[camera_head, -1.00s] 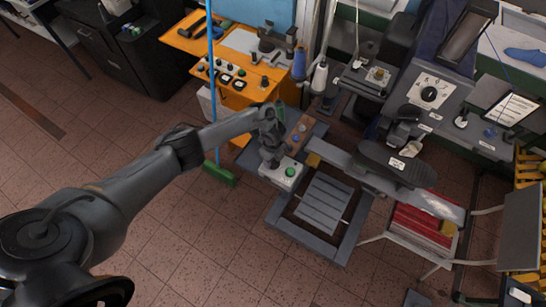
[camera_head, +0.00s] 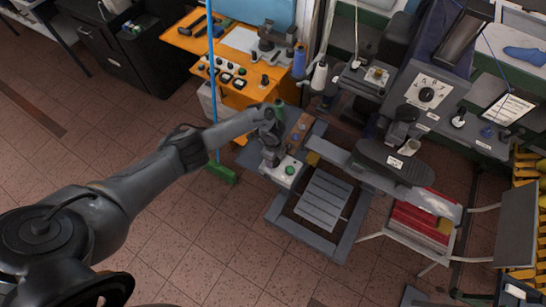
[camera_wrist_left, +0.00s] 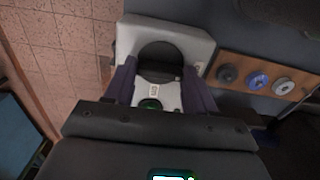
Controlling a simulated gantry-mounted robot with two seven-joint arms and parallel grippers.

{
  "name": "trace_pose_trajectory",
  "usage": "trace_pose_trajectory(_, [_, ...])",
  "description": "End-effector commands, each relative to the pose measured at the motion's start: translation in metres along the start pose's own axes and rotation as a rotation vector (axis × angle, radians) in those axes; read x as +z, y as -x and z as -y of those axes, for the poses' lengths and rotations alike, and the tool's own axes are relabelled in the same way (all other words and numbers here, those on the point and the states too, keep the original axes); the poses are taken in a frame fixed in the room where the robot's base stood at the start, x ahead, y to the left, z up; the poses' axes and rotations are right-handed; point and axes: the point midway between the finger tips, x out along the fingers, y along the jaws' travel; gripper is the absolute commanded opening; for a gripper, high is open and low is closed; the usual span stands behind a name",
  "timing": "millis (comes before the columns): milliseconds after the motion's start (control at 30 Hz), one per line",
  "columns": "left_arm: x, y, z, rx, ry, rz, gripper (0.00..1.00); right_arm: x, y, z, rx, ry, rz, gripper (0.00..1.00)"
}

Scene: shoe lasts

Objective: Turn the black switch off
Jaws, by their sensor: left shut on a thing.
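A pale control box (camera_head: 283,178) with a green button (camera_head: 290,170) sits at the near end of the machine's side panel in the head view. In the left wrist view the box (camera_wrist_left: 196,43) bears a round black switch (camera_wrist_left: 160,52), with the green button (camera_wrist_left: 149,105) below it. My left gripper (camera_head: 271,158) is over the box in the head view and hides the black switch there. In the wrist view the two fingers of my left gripper (camera_wrist_left: 160,76) stand on either side of the black switch, shut on it. Its on or off position cannot be told. My right gripper is out of view.
Several round knobs (camera_wrist_left: 256,80) sit on a brown panel beside the box. A grey pedal (camera_head: 324,202) lies right of the box.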

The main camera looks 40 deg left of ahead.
Motion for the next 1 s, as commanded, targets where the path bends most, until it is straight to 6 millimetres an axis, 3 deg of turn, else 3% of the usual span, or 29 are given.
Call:
trace_pose_trajectory(67, [-0.001, 0.001, 0.001, -0.001, 0.001, -0.002, 0.25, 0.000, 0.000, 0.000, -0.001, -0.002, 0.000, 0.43])
trace_pose_trajectory(100, [-0.001, 0.001, 0.001, -0.001, 0.001, -0.002, 0.58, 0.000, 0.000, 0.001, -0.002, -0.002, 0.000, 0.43])
trace_pose_trajectory(267, [0.000, 0.001, 0.001, -0.001, 0.000, -0.001, 0.81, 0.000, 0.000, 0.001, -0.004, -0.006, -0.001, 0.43])
trace_pose_trajectory(667, [0.000, 0.007, 0.001, -0.001, 0.001, -0.001, 0.81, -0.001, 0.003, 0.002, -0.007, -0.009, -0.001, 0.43])
trace_pose_trajectory(1000, [0.001, 0.060, 0.001, -0.004, -0.002, 0.000, 0.81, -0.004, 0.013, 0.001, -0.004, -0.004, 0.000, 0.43])
